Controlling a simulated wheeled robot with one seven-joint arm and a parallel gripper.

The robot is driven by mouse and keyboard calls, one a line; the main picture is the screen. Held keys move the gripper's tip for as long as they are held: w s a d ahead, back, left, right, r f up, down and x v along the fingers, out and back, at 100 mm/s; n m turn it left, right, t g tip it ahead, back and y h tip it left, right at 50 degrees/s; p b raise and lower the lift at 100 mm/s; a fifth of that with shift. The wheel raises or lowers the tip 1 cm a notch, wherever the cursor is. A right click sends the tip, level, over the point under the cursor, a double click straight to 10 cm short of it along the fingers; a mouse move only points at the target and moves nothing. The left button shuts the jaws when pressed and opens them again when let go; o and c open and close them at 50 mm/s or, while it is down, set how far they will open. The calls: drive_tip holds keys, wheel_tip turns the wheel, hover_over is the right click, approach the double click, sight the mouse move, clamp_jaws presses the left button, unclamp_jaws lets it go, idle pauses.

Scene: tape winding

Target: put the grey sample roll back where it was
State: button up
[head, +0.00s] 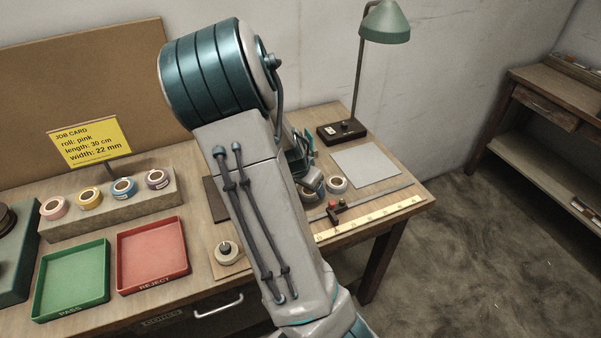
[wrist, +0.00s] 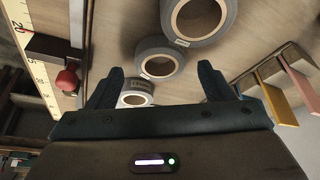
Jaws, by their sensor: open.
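Three grey rolls stand in a row in the wrist view: a large one (wrist: 228,18) at the top, a middle one (wrist: 178,66) below it, and a small, paler one (wrist: 146,88) lowest. I cannot tell which is the sample roll. My gripper (wrist: 160,70) is open, its two fingers apart on either side of the middle roll in the picture. I see no grip on any roll. In the head view my arm hides most of the gripper, and grey rolls (head: 338,186) show just right of it on the bench.
A ruler (head: 372,219) with a red-knobbed slider (head: 333,206) runs along the bench's front right. Yellow and pink upright tabs (wrist: 278,98) stand right in the wrist view. A green tray (head: 73,281), a red tray (head: 153,255) and several coloured rolls (head: 90,198) are at left.

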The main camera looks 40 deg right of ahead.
drive_tip(key=p+v, duration=0.2)
drive_tip(key=v, duration=0.8)
drive_tip(key=s+a+r+n+y, duration=0.1)
drive_tip(key=s+a+r+n, duration=0.2)
drive_tip(key=a, duration=0.4)
drive_tip(key=s+a+r+n+t+y, duration=0.1)
drive_tip(key=s+a+r+n, duration=0.3)
drive_tip(key=a+n, duration=0.3)
drive_tip(key=s+a+r+n+y, duration=0.2)
drive_tip(key=s+a+r+n, duration=0.1)
drive_tip(key=a, duration=0.4)
drive_tip(key=shift+s+r+n+t, duration=0.25)
drive_tip(key=shift+s+n+t, duration=0.15)
drive_tip(key=shift+s+n, duration=0.65)
drive_tip(key=shift+s+a, duration=0.1)
drive_tip(key=shift+s, duration=0.05)
